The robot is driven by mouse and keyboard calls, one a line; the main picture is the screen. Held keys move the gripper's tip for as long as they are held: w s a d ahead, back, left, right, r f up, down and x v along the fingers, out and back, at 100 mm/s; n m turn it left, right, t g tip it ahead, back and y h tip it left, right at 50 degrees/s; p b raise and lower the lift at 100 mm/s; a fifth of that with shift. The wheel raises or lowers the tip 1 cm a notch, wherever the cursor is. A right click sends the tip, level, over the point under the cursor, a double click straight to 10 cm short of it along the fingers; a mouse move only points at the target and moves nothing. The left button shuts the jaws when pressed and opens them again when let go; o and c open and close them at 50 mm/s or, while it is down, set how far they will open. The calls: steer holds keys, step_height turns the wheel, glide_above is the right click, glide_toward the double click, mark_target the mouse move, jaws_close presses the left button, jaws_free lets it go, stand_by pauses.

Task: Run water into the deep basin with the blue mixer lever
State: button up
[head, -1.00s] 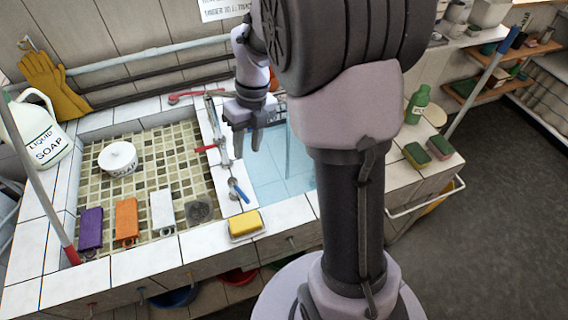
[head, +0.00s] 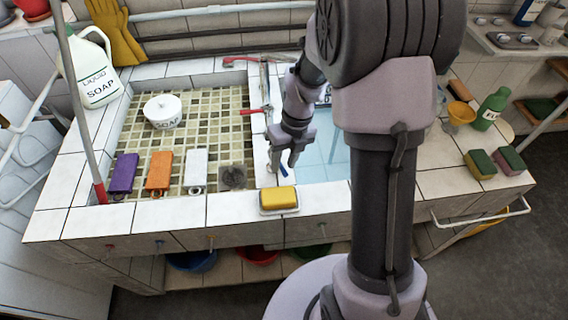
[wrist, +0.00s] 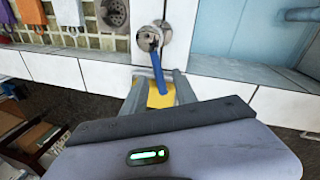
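The blue lever (head: 284,170) sits on a round metal mixer base on the white tiled divider, partly hidden by my gripper in the head view. In the wrist view the blue lever (wrist: 157,72) points from its base toward my gripper. My gripper (head: 284,160) is open at the lever, and in the wrist view its fingers (wrist: 160,84) stand on either side of the lever's free end. I cannot tell whether they touch it. The deep basin (head: 323,160) is pale blue, right of the divider and partly hidden by my arm. No running stream shows.
A yellow sponge (head: 278,198) lies in a dish on the front ledge, just in front of the lever. A red lever (head: 255,111) is farther back on the divider. The shallow mosaic basin (head: 205,130) on the left holds a white soap tub (head: 162,110).

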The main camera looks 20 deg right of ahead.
jaws_close()
stand_by(1.4)
